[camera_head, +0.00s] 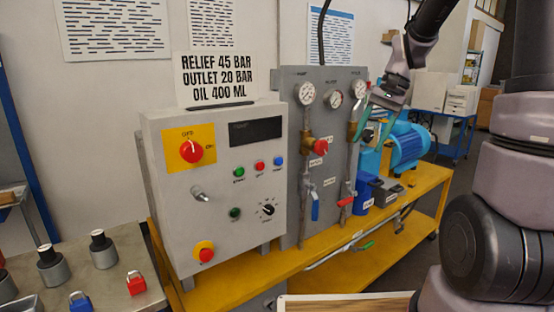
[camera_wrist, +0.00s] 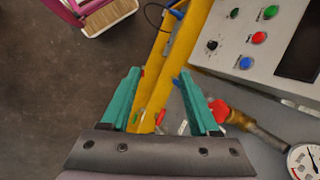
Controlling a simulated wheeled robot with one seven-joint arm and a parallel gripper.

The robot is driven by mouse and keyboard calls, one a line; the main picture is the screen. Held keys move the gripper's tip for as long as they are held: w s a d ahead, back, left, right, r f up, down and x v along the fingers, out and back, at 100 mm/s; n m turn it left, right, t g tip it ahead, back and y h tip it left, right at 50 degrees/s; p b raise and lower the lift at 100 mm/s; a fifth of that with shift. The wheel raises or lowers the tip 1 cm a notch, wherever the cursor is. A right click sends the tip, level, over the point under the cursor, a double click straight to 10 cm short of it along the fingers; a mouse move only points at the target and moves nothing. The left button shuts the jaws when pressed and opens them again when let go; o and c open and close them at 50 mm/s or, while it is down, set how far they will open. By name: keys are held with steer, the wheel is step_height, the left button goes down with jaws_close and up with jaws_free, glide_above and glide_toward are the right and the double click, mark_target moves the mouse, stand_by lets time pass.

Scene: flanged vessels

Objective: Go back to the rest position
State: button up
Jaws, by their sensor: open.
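My gripper (camera_head: 374,126) is in front of the right part of the grey gauge panel (camera_head: 288,120), high up by the right-hand gauge and pipe. In the wrist view my gripper (camera_wrist: 158,72) shows two teal fingers spread apart with nothing between them. Beyond the gap lie the yellow bench frame (camera_wrist: 168,66) and the dark floor. A red valve knob (camera_wrist: 218,110) is just right of the right finger in that view; I cannot tell how far apart they are. My arm comes in from the upper right of the head view.
A control box (camera_head: 216,190) with a red rotary switch (camera_head: 191,151) stands on the yellow bench (camera_head: 245,285). A blue motor (camera_head: 407,148) is at the bench's right end. A side table with a red padlock (camera_head: 136,284) is at lower left. Floor is open beyond the bench.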

steer(key=s+r+n+t+h, duration=0.2)
steer(key=s+r+t, duration=0.5)
steer(key=s+r, duration=0.4)
steer(key=s+d, duration=0.1)
steer(key=s, duration=0.2)
steer(key=shift+s+n+t, duration=0.3)
steer(key=shift+t, duration=0.1)
